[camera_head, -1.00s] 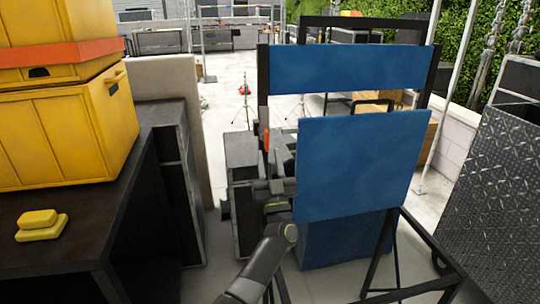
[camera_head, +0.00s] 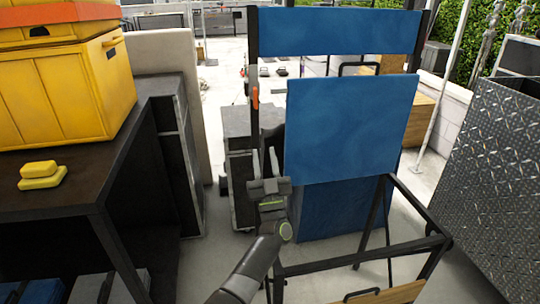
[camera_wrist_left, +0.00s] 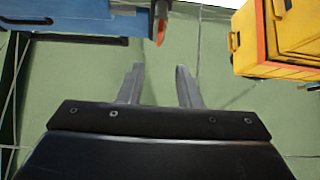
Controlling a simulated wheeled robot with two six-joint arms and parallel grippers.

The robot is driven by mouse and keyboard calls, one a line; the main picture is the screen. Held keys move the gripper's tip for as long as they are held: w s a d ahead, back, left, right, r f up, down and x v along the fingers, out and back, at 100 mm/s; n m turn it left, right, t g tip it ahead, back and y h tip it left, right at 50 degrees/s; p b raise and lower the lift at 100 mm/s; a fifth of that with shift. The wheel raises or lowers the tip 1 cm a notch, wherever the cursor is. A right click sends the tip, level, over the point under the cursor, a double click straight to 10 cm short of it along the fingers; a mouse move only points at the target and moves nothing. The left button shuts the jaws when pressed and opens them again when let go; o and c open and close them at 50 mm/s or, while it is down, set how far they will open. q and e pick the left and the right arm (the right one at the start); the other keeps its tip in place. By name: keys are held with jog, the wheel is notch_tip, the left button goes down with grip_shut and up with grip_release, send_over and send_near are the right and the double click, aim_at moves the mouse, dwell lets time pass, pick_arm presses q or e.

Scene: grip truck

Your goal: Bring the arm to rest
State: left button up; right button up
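My left gripper (camera_head: 266,165) is in the middle of the head view, in front of the left post of a blue director's chair (camera_head: 352,128). Its two fingers also show in the left wrist view (camera_wrist_left: 158,85), spread apart with nothing between them. An orange and grey clamp-like tool (camera_head: 254,97) is on the chair's left post, just above the gripper in the head view. Its orange part (camera_wrist_left: 160,24) shows beyond the fingertips in the wrist view, apart from them. My right gripper is not in view.
A dark table (camera_head: 83,180) at the left bears yellow cases (camera_head: 65,95) and small yellow blocks (camera_head: 41,175). Black road cases (camera_head: 178,150) stand behind it. A diamond-plate metal box (camera_head: 497,170) stands at the right. Pale open floor lies farther back.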

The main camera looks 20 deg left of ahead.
pick_arm(q)
jog(key=s+d+f+m+g+h, duration=0.1)
jog(key=s+f+m+g+h, duration=0.8)
jog(key=s+f+h, duration=0.9)
jog(key=s+a+f+n+g+y, duration=0.1)
jog(key=s+a+f+g+y, duration=0.15)
jog(key=s, duration=0.65)
jog(key=s+a+f+n+g+y, duration=0.15)
jog(key=s+g, duration=0.25)
jog(key=s, duration=0.4)
jog(key=s+a+f+g+y, duration=0.1)
jog(key=s+a+f+g, duration=0.15)
jog(key=s, duration=0.65)
notch_tip(320, 180, down, 26)
jog(key=g, duration=0.2)
jog(key=s+f+g+h, duration=0.1)
jog(key=s+f, duration=1.3)
jog(key=s, duration=0.1)
jog(key=shift+d+f, duration=0.2)
jog(key=shift+d, duration=0.2)
